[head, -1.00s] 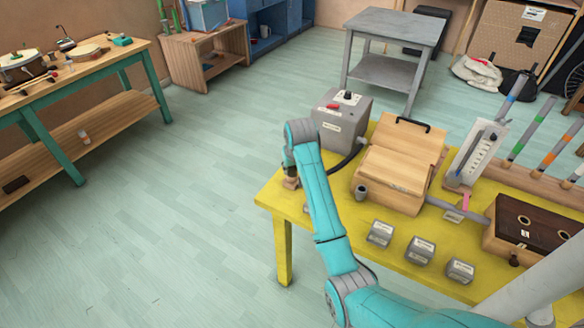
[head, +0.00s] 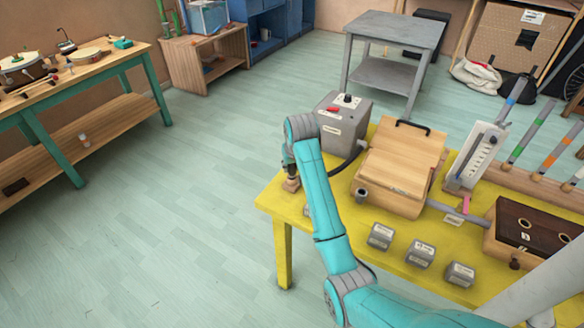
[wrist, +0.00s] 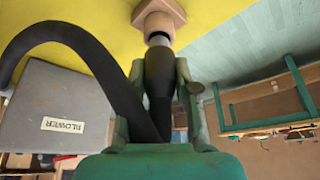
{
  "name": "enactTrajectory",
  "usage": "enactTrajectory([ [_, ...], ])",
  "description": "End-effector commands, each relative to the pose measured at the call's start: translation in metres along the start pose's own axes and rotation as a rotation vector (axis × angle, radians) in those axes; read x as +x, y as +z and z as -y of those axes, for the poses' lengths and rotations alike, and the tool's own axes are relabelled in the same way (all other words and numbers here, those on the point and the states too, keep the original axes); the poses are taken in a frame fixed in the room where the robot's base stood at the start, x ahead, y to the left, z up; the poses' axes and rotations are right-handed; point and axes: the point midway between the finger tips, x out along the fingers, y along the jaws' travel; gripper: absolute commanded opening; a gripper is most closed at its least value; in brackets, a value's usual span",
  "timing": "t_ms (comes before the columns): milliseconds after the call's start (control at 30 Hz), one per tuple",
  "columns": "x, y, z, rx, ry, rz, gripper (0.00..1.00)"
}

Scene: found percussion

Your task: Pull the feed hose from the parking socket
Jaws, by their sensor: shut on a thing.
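The feed hose (wrist: 98,65) is a thick black tube that curves over to the grey box at left in the wrist view. My gripper (wrist: 161,82) is shut on its black end piece, with a green finger on each side. A grey tip extends from that end piece to the wooden hexagonal parking socket (wrist: 160,18), and the two line up. I cannot tell how much of the tip is inside. In the head view the socket (head: 291,185) sits at the yellow table's left corner, just below my gripper (head: 290,171). The hose (head: 349,160) shows partly behind my arm.
The grey blower box (head: 342,122) stands behind the socket, its label showing in the wrist view (wrist: 58,108). A wooden box with a black handle (head: 400,165) is to the right. Several small grey blocks (head: 420,253) sit at the front. Open floor lies left of the yellow table (head: 345,215).

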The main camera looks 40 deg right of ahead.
Motion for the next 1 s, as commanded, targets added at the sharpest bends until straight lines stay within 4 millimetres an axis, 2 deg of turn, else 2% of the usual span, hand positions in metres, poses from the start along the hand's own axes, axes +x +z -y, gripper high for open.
enactTrajectory([
  [633,-0.008,-0.003,0.000,0.000,0.000,-0.001,0.00],
  [1000,-0.028,-0.012,0.000,0.000,0.000,0.000,0.00],
])
